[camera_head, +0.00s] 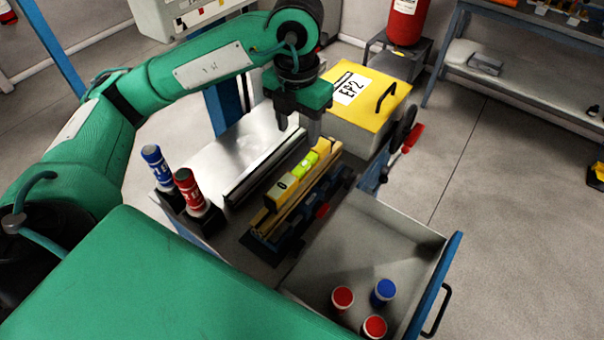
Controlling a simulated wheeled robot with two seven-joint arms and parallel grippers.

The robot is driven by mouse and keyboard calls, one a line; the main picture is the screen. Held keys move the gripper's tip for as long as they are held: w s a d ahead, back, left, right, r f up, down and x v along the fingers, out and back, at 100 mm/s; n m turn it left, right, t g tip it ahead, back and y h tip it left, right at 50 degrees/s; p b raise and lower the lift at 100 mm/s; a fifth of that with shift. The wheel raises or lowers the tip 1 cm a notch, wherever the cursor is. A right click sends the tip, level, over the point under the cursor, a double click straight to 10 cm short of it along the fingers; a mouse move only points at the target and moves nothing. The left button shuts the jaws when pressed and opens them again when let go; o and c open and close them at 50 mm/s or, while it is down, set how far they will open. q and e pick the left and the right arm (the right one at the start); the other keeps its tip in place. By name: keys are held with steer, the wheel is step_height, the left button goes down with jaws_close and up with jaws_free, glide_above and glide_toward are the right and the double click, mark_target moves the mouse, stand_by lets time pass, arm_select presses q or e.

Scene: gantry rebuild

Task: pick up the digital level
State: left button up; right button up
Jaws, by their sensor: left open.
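What looks like the digital level is a yellow bar (283,190) with a lime-green patch (306,163). It lies lengthwise along the top of a narrow wooden-coloured rack (263,219) on the cart, in the middle of the view. I cannot tell exactly how high above the bar the fingertips are. My right gripper is not in view.
A silvery metal plate (240,148) lies left of the rack. Blue (157,166) and red (188,188) bottles stand at left. A yellow-lidded box (365,95) with a black handle stands behind. An open drawer (400,225) at lower right holds red and blue-capped containers.

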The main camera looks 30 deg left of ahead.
arm_select(q)
step_height(320, 180, down, 2)
steer(key=shift+f, duration=0.25)
steer(key=p, duration=0.1)
glide_above(300, 167)
step_height(300, 167, down, 4)
steer(key=shift+s+a+f, duration=0.1)
steer(key=shift+a, duration=0.05)
steer(key=shift+f, duration=0.5)
steer(key=shift+f+p, duration=0.25)
steer(key=shift+p, duration=0.2)
step_height(300, 167, down, 4)
steer(key=shift+f+p, duration=0.15)
steer(key=shift+p, duration=0.85)
steer(key=shift+f, duration=0.2)
steer(key=c, duration=1)
jaws_close()
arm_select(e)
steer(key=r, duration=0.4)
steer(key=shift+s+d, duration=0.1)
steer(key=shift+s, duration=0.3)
